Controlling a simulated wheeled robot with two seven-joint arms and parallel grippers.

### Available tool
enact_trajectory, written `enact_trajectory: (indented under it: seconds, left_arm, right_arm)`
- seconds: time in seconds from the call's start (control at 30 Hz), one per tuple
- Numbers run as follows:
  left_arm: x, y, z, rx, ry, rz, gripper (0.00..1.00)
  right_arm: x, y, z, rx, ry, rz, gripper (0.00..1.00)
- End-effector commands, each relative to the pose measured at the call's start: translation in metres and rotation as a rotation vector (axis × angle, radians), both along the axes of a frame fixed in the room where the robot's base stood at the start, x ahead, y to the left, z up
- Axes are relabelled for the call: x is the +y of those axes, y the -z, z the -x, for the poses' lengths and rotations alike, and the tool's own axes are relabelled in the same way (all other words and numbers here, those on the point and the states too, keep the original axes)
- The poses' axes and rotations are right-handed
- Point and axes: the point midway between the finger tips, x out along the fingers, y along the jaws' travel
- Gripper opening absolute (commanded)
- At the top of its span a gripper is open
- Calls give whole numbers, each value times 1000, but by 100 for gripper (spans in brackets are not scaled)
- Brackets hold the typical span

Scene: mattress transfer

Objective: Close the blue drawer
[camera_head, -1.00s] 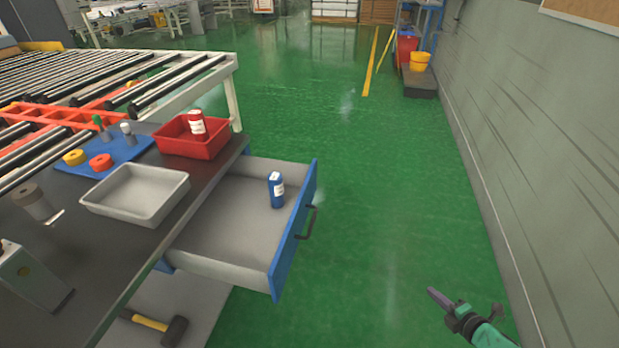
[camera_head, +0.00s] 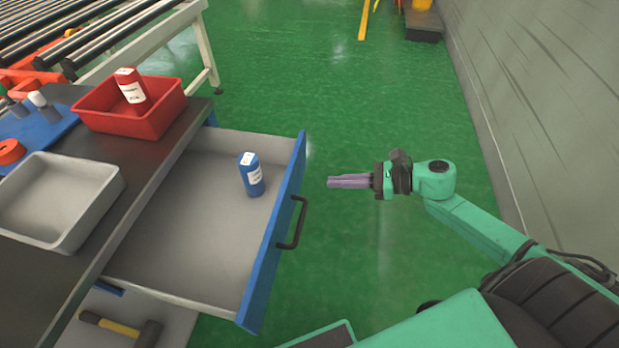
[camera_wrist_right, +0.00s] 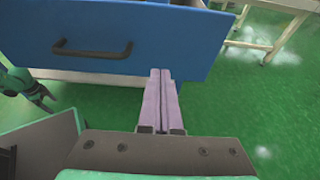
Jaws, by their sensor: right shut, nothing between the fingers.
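The blue drawer (camera_head: 262,272) stands pulled out from under the dark workbench, with its grey inside showing. Its blue front has a black handle (camera_head: 293,224). In the right wrist view, the gripper's fingers (camera_wrist_right: 160,78) point at the drawer front (camera_wrist_right: 180,38), to the right of the handle (camera_wrist_right: 92,50). A left gripper does not show in the head view.
A red bin (camera_head: 140,120) with a red bottle (camera_head: 130,88) and a grey tray (camera_head: 60,205) stand on the workbench. A hammer (camera_head: 120,327) lies on a lower shelf. Green floor is clear beyond the drawer, and a grey wall (camera_head: 560,90) runs along the right.

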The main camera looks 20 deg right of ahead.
Motion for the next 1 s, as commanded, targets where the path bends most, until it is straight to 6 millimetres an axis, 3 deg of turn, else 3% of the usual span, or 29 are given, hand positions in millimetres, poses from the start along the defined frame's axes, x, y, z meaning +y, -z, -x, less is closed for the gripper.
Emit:
enact_trajectory:
  seconds: [0.2, 0.37, 1.0]
  left_arm:
    - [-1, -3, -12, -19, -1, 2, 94]
    - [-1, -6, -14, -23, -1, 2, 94]
    - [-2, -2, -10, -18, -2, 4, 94]
  right_arm:
    - [38, 7, -25, -4, 1, -2, 0]
    - [56, 8, -36, 0, 2, -3, 0]
    - [64, 10, -40, 1, 3, -2, 0]
